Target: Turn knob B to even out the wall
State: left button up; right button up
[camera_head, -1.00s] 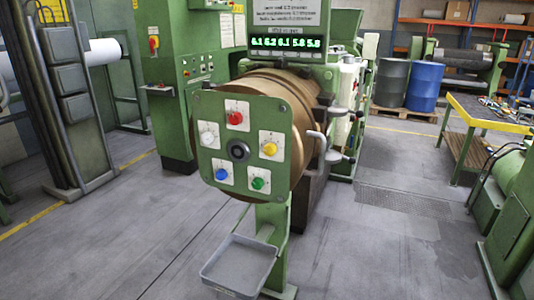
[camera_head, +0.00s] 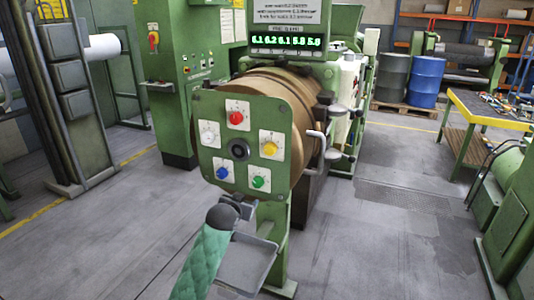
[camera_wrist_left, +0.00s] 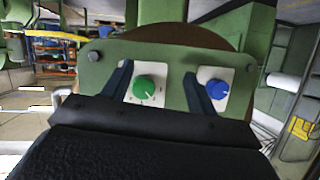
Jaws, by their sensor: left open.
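The green knob panel (camera_head: 205,106) carries a red knob (camera_head: 236,118), a white knob (camera_head: 208,137), a yellow knob (camera_head: 270,148), a blue knob (camera_head: 222,173) and a green knob (camera_head: 258,182). The letters beside them are too small to read. My left gripper (camera_head: 242,203) is just below the panel's lower edge. In the left wrist view the open gripper (camera_wrist_left: 158,82) has nothing between its fingers; the green knob (camera_wrist_left: 147,89) shows between them, farther off, and the blue knob (camera_wrist_left: 216,88) beyond the right finger. My right gripper is out of view.
A lit green display (camera_head: 286,40) above the panel shows several blurred numbers near 6. A grey tray (camera_head: 250,265) hangs below the panel, partly behind my left arm. A bent handle (camera_head: 316,138) sticks out at right. Grey floor is open to the right.

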pick_arm(q)
notch_tip(320, 180, up, 10)
jog(key=d+t+h, duration=0.1)
jog(key=d+t, duration=0.1)
jog(key=t+h, duration=0.1)
jog(key=h, duration=0.1)
send_near(269, 152)
jog(key=shift+t, duration=0.3)
jog(key=p+x, duration=0.3)
jog(key=x, duration=0.4)
jog(key=shift+f, duration=0.1)
jog(key=shift+x, duration=0.8)
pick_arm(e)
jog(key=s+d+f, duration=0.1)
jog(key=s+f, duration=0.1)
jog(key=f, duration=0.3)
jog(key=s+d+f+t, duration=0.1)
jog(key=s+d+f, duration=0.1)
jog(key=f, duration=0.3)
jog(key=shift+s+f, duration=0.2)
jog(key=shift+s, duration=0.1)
pick_arm(q)
jog(key=shift+f, duration=0.1)
jog(key=shift+c, duration=0.5)
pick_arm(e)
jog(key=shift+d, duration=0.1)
pick_arm(q)
jog(key=c, duration=0.9)
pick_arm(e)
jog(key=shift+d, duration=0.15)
